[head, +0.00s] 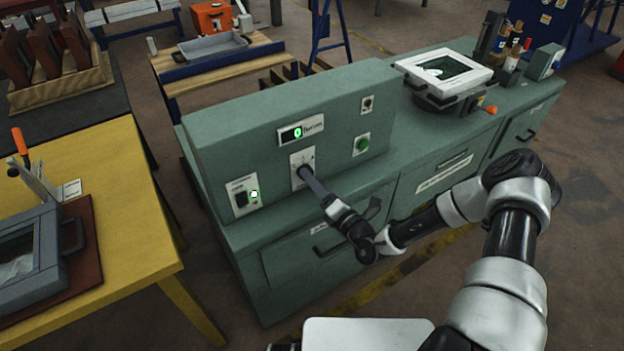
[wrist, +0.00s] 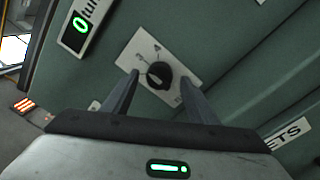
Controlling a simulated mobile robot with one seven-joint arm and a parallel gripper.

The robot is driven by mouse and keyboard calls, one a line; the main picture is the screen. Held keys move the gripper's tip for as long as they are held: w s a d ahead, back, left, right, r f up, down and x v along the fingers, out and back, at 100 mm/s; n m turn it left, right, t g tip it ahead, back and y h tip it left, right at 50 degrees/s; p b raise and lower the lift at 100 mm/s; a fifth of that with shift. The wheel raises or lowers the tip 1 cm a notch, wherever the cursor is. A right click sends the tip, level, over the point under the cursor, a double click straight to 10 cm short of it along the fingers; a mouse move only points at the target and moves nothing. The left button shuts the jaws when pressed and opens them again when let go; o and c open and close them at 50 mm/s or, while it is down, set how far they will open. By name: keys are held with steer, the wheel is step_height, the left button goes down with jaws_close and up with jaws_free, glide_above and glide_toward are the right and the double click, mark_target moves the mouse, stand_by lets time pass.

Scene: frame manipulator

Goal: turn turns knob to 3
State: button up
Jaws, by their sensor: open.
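The turns knob (wrist: 158,75) is a round black dial on a white plate (wrist: 178,62) on the green machine's panel. Its pointer looks tilted in the wrist view; I cannot read the number it marks. The display (wrist: 80,24) beside it glows green and shows 0; it also appears in the head view (head: 298,132). My gripper (wrist: 158,95) is open, its two fingers on either side of the knob, and I cannot tell whether they touch it. In the head view my gripper (head: 304,172) reaches the plate and hides the knob.
The green machine (head: 240,130) has a green button (head: 362,143), a small switch (head: 367,103) and a lit switch plate (head: 243,195) around the knob. Drawer handles (head: 327,247) stick out below. A yellow table (head: 110,195) stands at left. A white-framed device (head: 445,72) sits at back right.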

steer(key=v, duration=1.6)
steer(key=shift+p, duration=0.4)
steer(key=s+a+r+n+g+y+p, duration=0.1)
steer(key=s+a+r+n+g+p, duration=0.15)
steer(key=r+n+g, duration=0.4)
steer(key=s+a+r+n+g+p, duration=0.1)
steer(key=s+r+n+g, duration=0.3)
steer(key=r+n, duration=0.45)
steer(key=s+a+r+n+g+y+p, duration=0.1)
steer(key=s+r+n+g+p, duration=0.15)
steer(key=r+n+g, duration=0.5)
steer(key=s+d+r+n+t+h+p, duration=0.2)
steer(key=d+r+n+t+h, duration=0.1)
steer(key=r+n, duration=0.3)
steer(key=s+d+r+n+t+h+p, duration=0.1)
steer(key=s+d+r+n+t+h, duration=0.2)
steer(key=r, duration=0.7)
steer(key=s+d+r+n+t+h+p, duration=0.2)
steer(key=s+d+r+n+h, duration=0.1)
steer(key=r+n+h, duration=0.3)
step_height(320, 180, up, 2)
steer(key=d+n, duration=0.1)
steer(key=n, duration=0.2)
steer(key=shift+d+t+h+p, duration=0.35)
steer(key=shift+d+t+h, duration=0.05)
steer(key=shift+s, duration=0.15)
